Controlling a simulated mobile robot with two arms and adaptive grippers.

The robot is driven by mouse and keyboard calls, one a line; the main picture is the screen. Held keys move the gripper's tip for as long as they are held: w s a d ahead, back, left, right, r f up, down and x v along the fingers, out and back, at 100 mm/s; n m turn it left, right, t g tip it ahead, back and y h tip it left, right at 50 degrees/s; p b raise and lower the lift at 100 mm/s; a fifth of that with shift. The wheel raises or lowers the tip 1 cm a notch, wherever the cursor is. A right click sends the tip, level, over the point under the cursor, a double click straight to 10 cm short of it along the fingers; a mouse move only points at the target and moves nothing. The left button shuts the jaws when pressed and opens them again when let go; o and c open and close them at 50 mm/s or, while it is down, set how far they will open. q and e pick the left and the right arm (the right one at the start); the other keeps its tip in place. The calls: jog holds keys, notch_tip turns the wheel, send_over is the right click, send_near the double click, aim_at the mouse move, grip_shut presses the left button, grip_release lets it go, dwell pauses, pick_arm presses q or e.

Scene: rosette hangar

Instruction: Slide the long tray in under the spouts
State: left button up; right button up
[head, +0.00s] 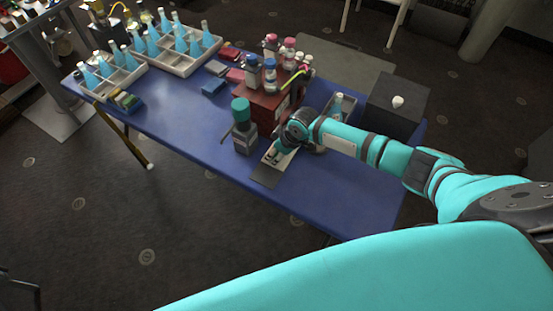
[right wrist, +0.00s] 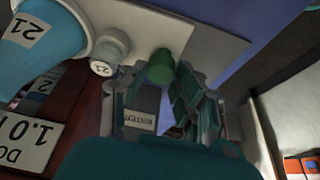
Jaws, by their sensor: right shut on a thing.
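The long tray (head: 285,160) is pale and lies on the blue table in front of the red stand. It also shows as a white strip in the right wrist view (right wrist: 140,30). My right gripper (head: 274,157) is low over the tray's near end and shut, seemingly at a green knob (right wrist: 160,68); the exact contact is partly hidden. A bottle of blue liquid (right wrist: 35,40) and a small white-capped vial (right wrist: 110,48) are by the tray. The red stand (head: 262,100) carries several bottles on top; its spouts are not clear. My left gripper is not in view.
A grey device with a green top (head: 241,125) stands just left of my gripper. A dark mat (head: 266,176) lies at the tray's near end. Racks of blue bottles (head: 185,62) stand at the far left. A black box (head: 398,100) is at the right. The front left table is clear.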

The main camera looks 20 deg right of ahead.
jog(key=shift+w+d+f+b, duration=0.1)
jog(key=shift+w+d+b, duration=1)
jog(key=shift+d, duration=0.35)
jog(key=shift+w+d+b, duration=1.05)
jog(key=shift+w+d, duration=0.05)
jog(key=shift+d, duration=0.3)
jog(key=o, duration=0.8)
jog(key=shift+a, duration=0.1)
jog(key=shift+o, duration=0.2)
notch_tip(320, 180, up, 7)
jog(key=p, duration=0.7)
